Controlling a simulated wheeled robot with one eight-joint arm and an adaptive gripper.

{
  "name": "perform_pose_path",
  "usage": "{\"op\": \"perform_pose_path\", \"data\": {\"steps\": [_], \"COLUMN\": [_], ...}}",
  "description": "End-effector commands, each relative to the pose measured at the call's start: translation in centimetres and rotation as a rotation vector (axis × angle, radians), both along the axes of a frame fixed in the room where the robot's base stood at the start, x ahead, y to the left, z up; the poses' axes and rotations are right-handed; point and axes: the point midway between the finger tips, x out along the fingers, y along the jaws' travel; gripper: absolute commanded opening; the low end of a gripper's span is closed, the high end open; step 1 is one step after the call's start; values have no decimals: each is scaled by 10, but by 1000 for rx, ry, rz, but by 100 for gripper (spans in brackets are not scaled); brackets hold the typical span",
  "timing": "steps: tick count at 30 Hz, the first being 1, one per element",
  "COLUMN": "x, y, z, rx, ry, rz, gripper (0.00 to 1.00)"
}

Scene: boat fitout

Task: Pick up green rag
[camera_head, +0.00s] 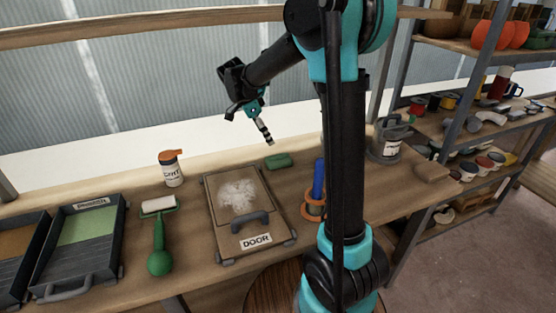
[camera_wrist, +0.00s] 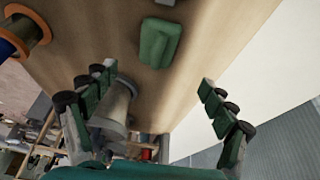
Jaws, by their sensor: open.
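The green rag (camera_head: 278,161) lies folded or rolled on the wooden bench, just behind the top right corner of the door board. It also shows in the wrist view (camera_wrist: 159,43), near the top middle. My gripper (camera_head: 264,132) hangs above the bench, up and slightly left of the rag in the head view. In the wrist view my gripper (camera_wrist: 156,76) has its fingers wide apart with nothing between them. The rag lies beyond the fingertips and is not touched.
A board marked DOOR (camera_head: 228,190), a blue and orange spool (camera_head: 318,188), a roller (camera_head: 159,240), a bottle (camera_head: 172,167), a tray (camera_head: 84,240) and a grey can (camera_head: 388,142) stand on the bench. Shelves (camera_head: 470,110) stand at right. The bench around the rag is mostly clear.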

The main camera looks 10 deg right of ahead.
Motion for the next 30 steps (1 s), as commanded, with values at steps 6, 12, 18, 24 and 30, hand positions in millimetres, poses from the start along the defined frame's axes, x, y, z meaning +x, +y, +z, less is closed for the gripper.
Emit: {"op": "perform_pose_path", "data": {"steps": [6,12,18,24,30], "x": [3,5,5,5,5], "y": [-16,-24,-30,-42,-47], "z": [-40,-60,-72,-98,-110], "rx": [0,0,0,0,0], "ry": [1,0,1,0,0], "rz": [-1,0,0,-1,1], "gripper": [84,84,84,84,84]}}
